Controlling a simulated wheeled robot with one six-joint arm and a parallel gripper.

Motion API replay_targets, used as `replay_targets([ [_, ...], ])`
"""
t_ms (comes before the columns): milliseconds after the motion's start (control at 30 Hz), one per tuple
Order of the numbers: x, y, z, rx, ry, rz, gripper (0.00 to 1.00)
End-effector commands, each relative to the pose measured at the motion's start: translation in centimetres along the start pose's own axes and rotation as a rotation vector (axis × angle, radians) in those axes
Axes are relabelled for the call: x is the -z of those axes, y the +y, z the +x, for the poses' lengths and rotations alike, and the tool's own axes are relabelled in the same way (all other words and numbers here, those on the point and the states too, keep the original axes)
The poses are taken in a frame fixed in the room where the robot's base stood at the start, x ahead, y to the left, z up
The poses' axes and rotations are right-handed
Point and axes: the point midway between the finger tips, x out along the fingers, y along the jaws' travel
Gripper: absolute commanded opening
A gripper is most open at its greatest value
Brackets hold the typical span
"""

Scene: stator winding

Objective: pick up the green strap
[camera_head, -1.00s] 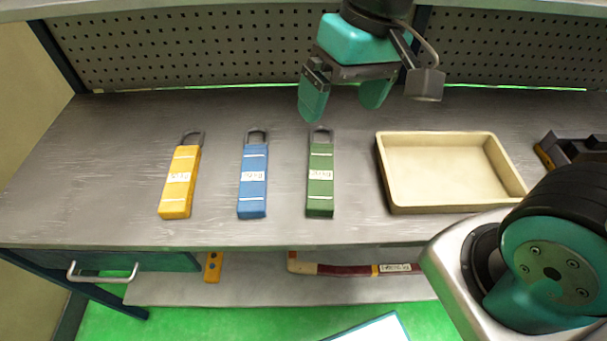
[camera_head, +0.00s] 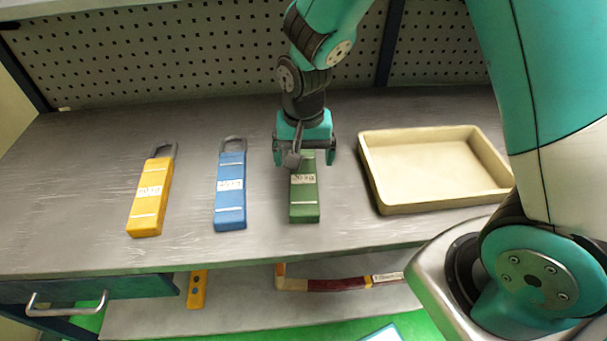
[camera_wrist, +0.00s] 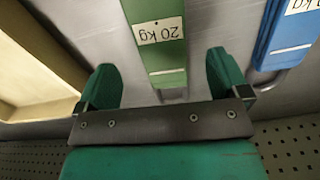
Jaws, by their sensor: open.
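The green strap (camera_head: 304,204) lies flat on the workbench between the blue strap (camera_head: 230,192) and the cream tray. My gripper (camera_head: 305,160) is above its far end, hiding its loop in the head view. In the wrist view, the green strap (camera_wrist: 160,45) with its "20 kg" label runs between my two spread fingers, and my gripper (camera_wrist: 163,80) is open. The strap shows no finger closed on it. Whether the fingers touch the bench cannot be told.
A yellow strap (camera_head: 150,198) lies at the left. The cream tray (camera_head: 383,196) is empty and close on the right. A perforated panel (camera_head: 200,60) stands behind the bench. A shelf below holds a red-handled tool (camera_head: 335,285) and a yellow item (camera_head: 197,290).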

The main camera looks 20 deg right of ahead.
Motion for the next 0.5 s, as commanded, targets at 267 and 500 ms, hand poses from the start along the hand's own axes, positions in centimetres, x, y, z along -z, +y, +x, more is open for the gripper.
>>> replay_targets([
  [267, 0.2, 0.0, 2.7, -0.003, -0.004, 0.000, 0.94],
  [500, 0.3, -0.1, 5.4, 0.000, -0.001, 0.000, 0.94],
])
